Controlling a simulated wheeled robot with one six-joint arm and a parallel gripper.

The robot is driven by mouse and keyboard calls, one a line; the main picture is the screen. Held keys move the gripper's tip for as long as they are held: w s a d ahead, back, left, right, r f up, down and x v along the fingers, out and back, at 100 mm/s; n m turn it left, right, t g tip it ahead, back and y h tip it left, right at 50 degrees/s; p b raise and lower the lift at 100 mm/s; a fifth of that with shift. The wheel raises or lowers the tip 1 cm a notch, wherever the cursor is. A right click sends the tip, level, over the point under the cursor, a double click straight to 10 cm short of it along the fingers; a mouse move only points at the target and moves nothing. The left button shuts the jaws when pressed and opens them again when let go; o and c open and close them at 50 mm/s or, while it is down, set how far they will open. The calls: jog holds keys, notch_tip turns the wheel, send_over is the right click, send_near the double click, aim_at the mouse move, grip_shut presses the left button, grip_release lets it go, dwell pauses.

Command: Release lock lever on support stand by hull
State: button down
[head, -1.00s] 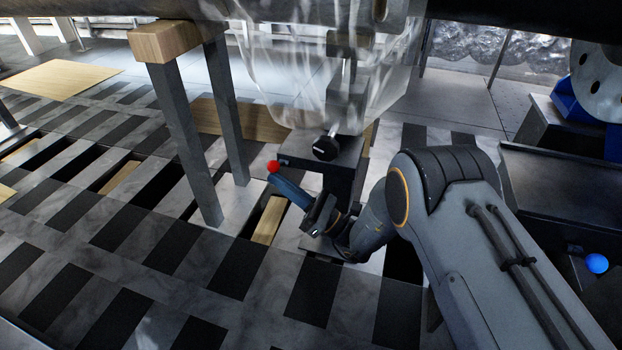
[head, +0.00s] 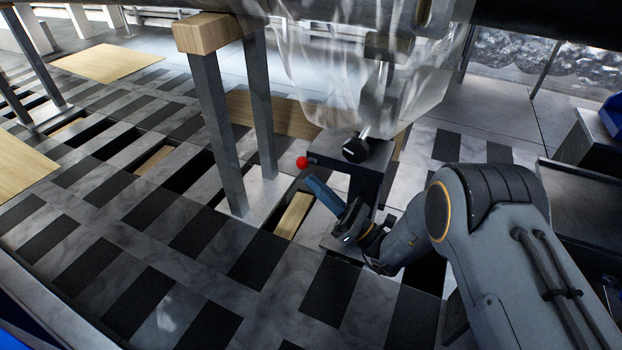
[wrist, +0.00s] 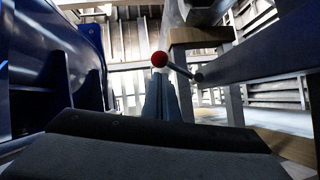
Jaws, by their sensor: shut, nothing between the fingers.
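The lock lever shows as a short dark rod with a red ball end (head: 302,162), sticking out to the left from the dark support stand (head: 345,153). In the wrist view the red ball (wrist: 159,59) sits just above the fingertips, with its rod running right to a dark beam-like part (wrist: 265,58). My gripper (head: 312,184) is shut and empty, with blue fingers pointing up and left just below the ball. The fingers also show in the wrist view (wrist: 161,98). A small gap shows between fingertips and ball in the head view; contact is unclear in the wrist view.
A translucent body (head: 350,75) hangs above the stand, and a black round knob (head: 355,150) sits on the stand's top. A wood-topped trestle (head: 207,34) stands close on the left. The tiled floor has dark open slots. Blue panels (wrist: 50,70) fill the wrist view's left.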

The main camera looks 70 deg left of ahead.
jog(key=v, duration=0.7)
jog(key=shift+f, duration=0.2)
jog(key=shift+s, duration=0.1)
